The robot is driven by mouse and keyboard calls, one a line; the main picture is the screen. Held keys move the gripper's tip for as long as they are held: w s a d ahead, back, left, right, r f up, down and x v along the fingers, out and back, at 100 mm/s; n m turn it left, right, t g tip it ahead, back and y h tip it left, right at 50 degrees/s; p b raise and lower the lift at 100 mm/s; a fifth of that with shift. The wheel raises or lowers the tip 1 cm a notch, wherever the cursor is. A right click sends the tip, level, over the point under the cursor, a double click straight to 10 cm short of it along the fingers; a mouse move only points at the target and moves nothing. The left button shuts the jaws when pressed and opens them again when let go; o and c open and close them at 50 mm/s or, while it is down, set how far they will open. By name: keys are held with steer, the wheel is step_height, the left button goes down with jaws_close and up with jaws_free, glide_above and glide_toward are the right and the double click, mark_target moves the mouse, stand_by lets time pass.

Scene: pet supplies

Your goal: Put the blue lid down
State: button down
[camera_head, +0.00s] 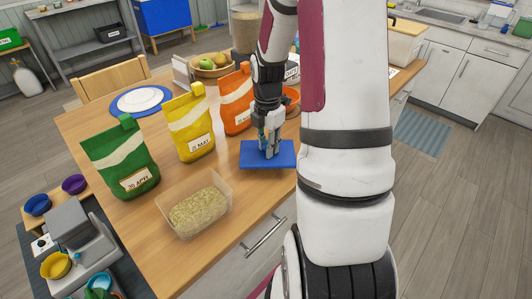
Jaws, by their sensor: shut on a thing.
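The blue lid (256,159) is a flat rectangle over the wooden table, near its front edge and beside my column. My gripper (268,153) points down at the middle of the lid and is shut on it. The lid looks roughly level. I cannot tell whether it touches the table or hangs a little above it. My column hides what lies to the right of the lid.
A clear open container (195,208) of dry food stands front left of the lid. Green (121,157), yellow (189,124) and orange (237,99) bags stand behind. An orange bowl (291,98) and a fruit bowl (210,68) are further back. Bare tabletop (222,165) lies left of the lid.

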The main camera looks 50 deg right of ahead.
steer(key=shift+w+d, duration=0.1)
steer(key=shift+w, duration=0.1)
steer(key=shift+f, duration=1.75)
steer(key=shift+f, duration=0.15)
steer(key=c, duration=1.4)
jaws_free()
steer(key=shift+o, duration=0.2)
